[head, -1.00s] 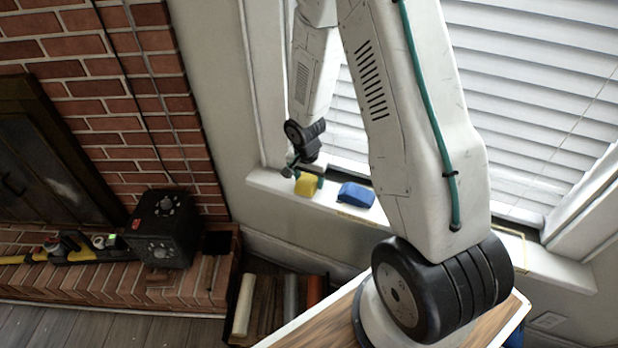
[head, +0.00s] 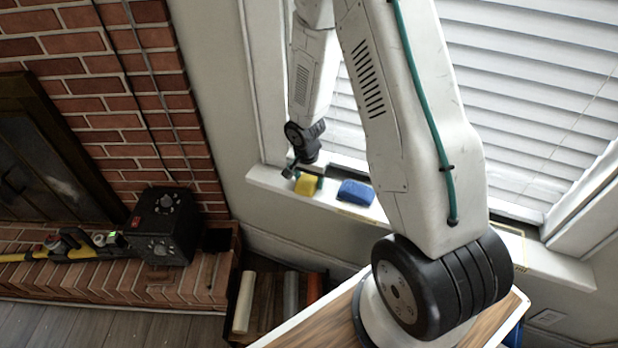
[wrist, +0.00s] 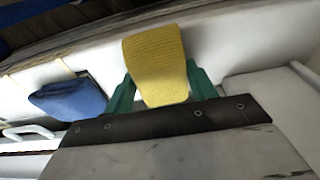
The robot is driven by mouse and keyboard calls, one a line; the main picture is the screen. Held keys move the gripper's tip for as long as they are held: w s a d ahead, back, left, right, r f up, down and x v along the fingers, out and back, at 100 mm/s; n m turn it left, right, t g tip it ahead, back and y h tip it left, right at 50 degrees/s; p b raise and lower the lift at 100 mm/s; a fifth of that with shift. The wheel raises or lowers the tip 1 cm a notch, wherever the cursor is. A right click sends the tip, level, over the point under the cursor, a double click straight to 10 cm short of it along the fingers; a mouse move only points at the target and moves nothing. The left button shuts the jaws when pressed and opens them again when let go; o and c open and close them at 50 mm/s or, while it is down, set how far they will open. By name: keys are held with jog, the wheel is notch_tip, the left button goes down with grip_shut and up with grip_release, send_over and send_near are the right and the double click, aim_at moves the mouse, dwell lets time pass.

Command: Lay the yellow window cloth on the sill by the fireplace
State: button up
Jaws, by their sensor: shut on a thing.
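The yellow window cloth (head: 306,185) is at the left part of the white window sill (head: 262,179). In the wrist view the yellow cloth (wrist: 157,66) sits between the two green fingers of my gripper (wrist: 160,88), which is shut on it. My gripper (head: 305,178) is low over the sill in the head view. The cloth appears at or just above the sill surface; whether it touches cannot be told. A folded blue cloth (head: 356,193) lies on the sill to its right; it also shows in the wrist view (wrist: 68,98).
A black box (head: 163,228) and a yellow-black tool (head: 68,245) rest on the brick hearth (head: 200,280) at left. A crate with several rolls (head: 244,302) stands below the sill. White blinds (head: 530,110) cover the window.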

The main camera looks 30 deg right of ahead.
jog(key=o, duration=1.4)
jog(key=shift+c, duration=0.2)
jog(key=r, duration=0.5)
jog(key=a+r, duration=0.1)
jog(key=r, duration=0.1)
jog(key=shift+s+r, duration=0.25)
jog(key=shift+r, duration=0.1)
jog(key=shift+s+d+n, duration=0.1)
jog(key=shift+s+n, duration=0.15)
jog(key=shift+n, duration=0.05)
jog(key=s+a+r+n, duration=0.3)
jog(key=s+r, duration=0.5)
jog(key=r, duration=0.1)
jog(key=s+a+r+n, duration=0.3)
jog(key=s+r+n, duration=0.1)
jog(key=s+r, duration=0.5)
jog(key=s+a+r+n+y, duration=0.1)
jog(key=s+a+r+n, duration=0.2)
jog(key=s+r, duration=0.5)
notch_tip(320, 180, up, 3)
jog(key=shift+s+a+f+n+t, duration=0.1)
jog(key=shift+s+a+n+t, duration=0.1)
jog(key=shift+a+n+t, duration=0.15)
